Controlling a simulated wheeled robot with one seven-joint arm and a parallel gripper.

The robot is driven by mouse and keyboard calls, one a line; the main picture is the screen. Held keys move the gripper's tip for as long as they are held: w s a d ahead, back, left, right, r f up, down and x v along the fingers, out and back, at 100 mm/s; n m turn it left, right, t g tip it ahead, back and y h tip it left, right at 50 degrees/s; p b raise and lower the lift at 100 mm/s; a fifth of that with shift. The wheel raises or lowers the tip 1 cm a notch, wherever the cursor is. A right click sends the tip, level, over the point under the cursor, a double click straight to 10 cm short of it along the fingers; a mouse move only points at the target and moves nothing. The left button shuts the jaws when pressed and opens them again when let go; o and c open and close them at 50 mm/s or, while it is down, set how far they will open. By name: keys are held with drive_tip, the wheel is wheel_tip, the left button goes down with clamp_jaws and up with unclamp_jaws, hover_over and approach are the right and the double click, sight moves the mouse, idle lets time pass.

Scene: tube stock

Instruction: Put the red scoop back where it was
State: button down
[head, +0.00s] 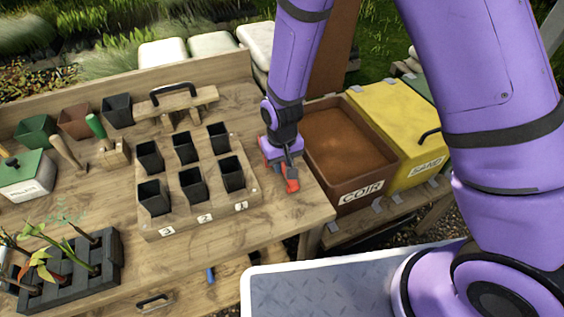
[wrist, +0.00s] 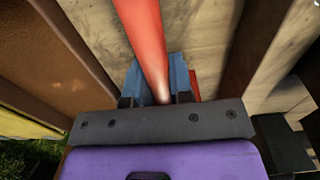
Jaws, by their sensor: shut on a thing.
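My gripper (head: 284,163) is shut on the red scoop (head: 291,185), at the right end of the wooden bench beside the coir bin. In the wrist view the red scoop (wrist: 147,35) runs as a long red bar up from between the blue fingers of my gripper (wrist: 158,78). A small red part also shows to the right of the fingers. The rest of the scoop is hidden by my gripper, and I cannot tell whether it touches the bench.
The open brown coir bin (head: 312,164) stands right of the bench, with a yellow lidded bin (head: 399,118) beyond. A wooden block (head: 197,225) holding several black pots is left of my gripper. Bare bench lies in front.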

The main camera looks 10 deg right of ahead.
drive_tip(key=shift+f, duration=0.55)
drive_tip(key=c, duration=0.9)
unclamp_jaws()
drive_tip(key=shift+r, duration=0.1)
